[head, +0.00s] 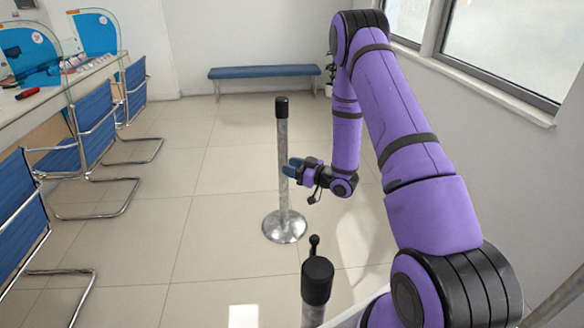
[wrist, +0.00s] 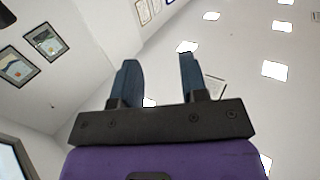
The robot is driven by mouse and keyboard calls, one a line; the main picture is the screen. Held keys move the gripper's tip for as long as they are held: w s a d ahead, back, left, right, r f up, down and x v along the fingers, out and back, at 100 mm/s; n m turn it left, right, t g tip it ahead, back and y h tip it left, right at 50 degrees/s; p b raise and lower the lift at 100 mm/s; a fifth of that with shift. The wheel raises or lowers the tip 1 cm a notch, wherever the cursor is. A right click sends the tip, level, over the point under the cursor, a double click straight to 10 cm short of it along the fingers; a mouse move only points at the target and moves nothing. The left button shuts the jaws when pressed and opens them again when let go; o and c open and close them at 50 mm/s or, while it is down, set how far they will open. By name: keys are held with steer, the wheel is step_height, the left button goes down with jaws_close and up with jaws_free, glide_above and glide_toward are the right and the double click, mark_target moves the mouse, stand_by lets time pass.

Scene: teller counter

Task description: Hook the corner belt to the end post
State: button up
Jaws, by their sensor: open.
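A grey metal post (head: 283,150) with a black cap stands upright on a round silver base in the middle of the head view. A second post with a black cap (head: 317,280) stands nearer, at the bottom. A small black knob-ended piece (head: 314,246) shows just behind that cap. I cannot tell which post is the end post, and I cannot make out a belt. My gripper (head: 289,168) is beside the farther post's shaft, on its right; whether they touch is unclear. In the wrist view my gripper (wrist: 160,75) is open, with nothing between the blue fingers.
Blue chairs (head: 95,125) with metal frames line the counter (head: 60,88) on the left. A blue bench (head: 264,71) stands against the back wall, with a plant (head: 329,78) near its right end. The tiled floor (head: 190,215) between the chairs and posts is clear.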

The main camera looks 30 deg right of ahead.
steer(key=shift+c, duration=0.5)
jaws_close()
stand_by(0.8)
steer(key=shift+o, duration=0.5)
jaws_free()
steer(key=shift+s, duration=0.1)
steer(key=v, duration=1)
steer(key=shift+s+d, duration=0.2)
steer(key=shift+s, duration=0.05)
steer(key=shift+c, duration=0.2)
